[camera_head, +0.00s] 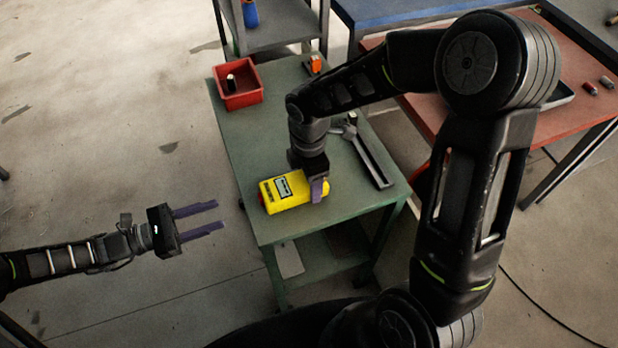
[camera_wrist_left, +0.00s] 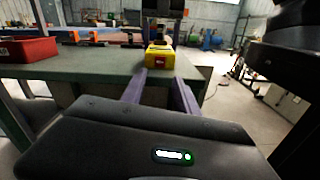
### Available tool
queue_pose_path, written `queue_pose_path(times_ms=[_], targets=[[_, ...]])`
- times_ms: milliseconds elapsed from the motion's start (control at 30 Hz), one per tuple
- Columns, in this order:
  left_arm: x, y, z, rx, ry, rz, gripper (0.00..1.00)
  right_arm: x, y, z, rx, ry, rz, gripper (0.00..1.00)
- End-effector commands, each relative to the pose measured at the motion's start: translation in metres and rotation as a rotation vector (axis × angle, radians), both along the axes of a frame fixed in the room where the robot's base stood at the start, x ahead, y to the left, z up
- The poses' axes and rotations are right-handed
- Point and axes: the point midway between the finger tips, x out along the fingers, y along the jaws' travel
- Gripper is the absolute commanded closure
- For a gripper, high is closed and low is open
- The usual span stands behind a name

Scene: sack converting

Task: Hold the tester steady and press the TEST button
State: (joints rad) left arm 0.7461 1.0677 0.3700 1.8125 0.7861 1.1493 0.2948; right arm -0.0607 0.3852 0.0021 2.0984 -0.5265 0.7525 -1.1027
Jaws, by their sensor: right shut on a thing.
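The yellow tester (camera_head: 284,191) lies on the green table near its front edge, its small display facing up. My right gripper (camera_head: 318,190) is shut on the tester's right end, coming down from above. In the left wrist view the tester (camera_wrist_left: 160,56) shows a red button (camera_wrist_left: 159,63) on the end facing that camera; its lettering is too small to read. My left gripper (camera_head: 208,218) is open and empty, left of the table and apart from the tester, its two purple fingers pointing toward the table.
A red bin (camera_head: 238,98) with a dark item stands at the back left of the green table (camera_head: 262,150). An orange item (camera_head: 315,65) sits at the back. Floor left of the table is clear.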

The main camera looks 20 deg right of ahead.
Motion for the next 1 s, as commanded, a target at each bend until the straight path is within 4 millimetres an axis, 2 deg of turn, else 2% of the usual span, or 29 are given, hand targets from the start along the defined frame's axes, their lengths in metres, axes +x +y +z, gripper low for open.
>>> queue_pose_path(times_ms=[33, 267, 700, 1000], targets=[[0.0000, 0.0000, 0.0000, 0.000, 0.000, 0.000, 0.64, 0.0001, 0.0000, 0.0001, 0.000, 0.000, 0.000, 0.75], [0.0000, 0.0000, 0.0000, 0.000, 0.000, 0.000, 0.65, 0.0001, 0.0000, 0.0002, 0.000, 0.000, 0.000, 0.92], [0.0000, 0.0000, 0.0001, 0.000, 0.000, 0.000, 1.00, 0.0001, 0.0000, 0.0002, 0.000, 0.000, 0.000, 0.92], [0.0000, 0.0000, 0.0000, 0.000, 0.000, 0.000, 1.00, 0.0002, 0.0000, 0.0003, 0.000, 0.000, 0.000, 0.92]])
